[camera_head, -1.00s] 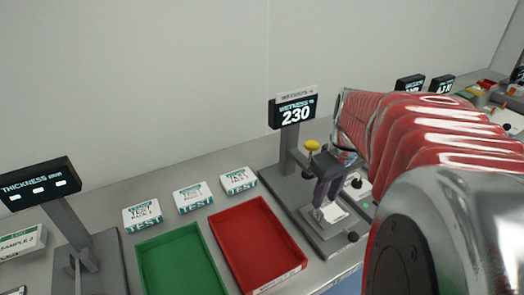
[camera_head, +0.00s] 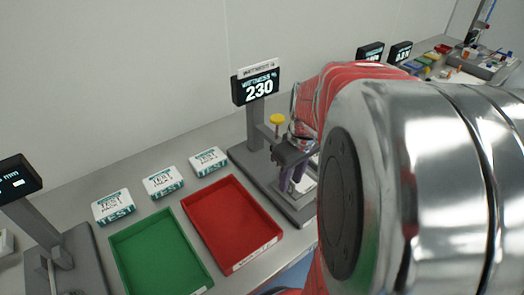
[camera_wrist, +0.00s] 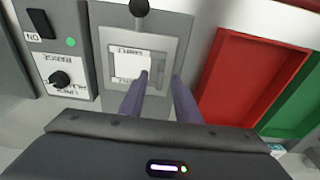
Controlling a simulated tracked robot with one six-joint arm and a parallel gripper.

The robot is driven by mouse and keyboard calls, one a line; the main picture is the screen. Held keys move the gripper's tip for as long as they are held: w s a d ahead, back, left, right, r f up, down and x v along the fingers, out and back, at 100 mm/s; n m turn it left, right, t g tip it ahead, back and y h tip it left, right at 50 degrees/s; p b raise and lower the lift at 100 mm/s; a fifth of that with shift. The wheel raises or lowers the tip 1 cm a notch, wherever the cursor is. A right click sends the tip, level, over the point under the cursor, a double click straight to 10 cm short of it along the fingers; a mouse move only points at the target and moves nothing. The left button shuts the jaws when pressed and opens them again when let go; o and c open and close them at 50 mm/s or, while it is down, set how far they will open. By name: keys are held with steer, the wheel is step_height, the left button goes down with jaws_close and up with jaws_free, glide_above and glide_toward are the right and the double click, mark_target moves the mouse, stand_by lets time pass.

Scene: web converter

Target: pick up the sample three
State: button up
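A white sample (camera_wrist: 128,66) with a partly readable "SAMPLE" label lies on the grey plate of the wetness tester in the wrist view. Its number is not legible, so I cannot tell whether it is sample three. My gripper (camera_wrist: 161,77) is open, its two purple fingers apart with nothing seen between them. The left finger tip overlaps the sample's lower right edge in the picture; the right finger is beside it, over the plate's edge. I cannot tell whether they touch. In the head view my gripper (camera_head: 290,180) is over the tester, partly hiding the sample.
The wetness display (camera_head: 258,88) reads 230 on its post. A red tray (camera_head: 244,258) and a green tray (camera_head: 124,259) are left of the tester. Several test packs (camera_head: 162,181) lie behind them. A control box (camera_wrist: 86,55) with a knob adjoins the plate.

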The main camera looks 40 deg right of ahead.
steer(key=shift+c, duration=0.5)
jaws_close()
step_height(320, 180, up, 10)
stand_by(0.7)
stand_by(0.5)
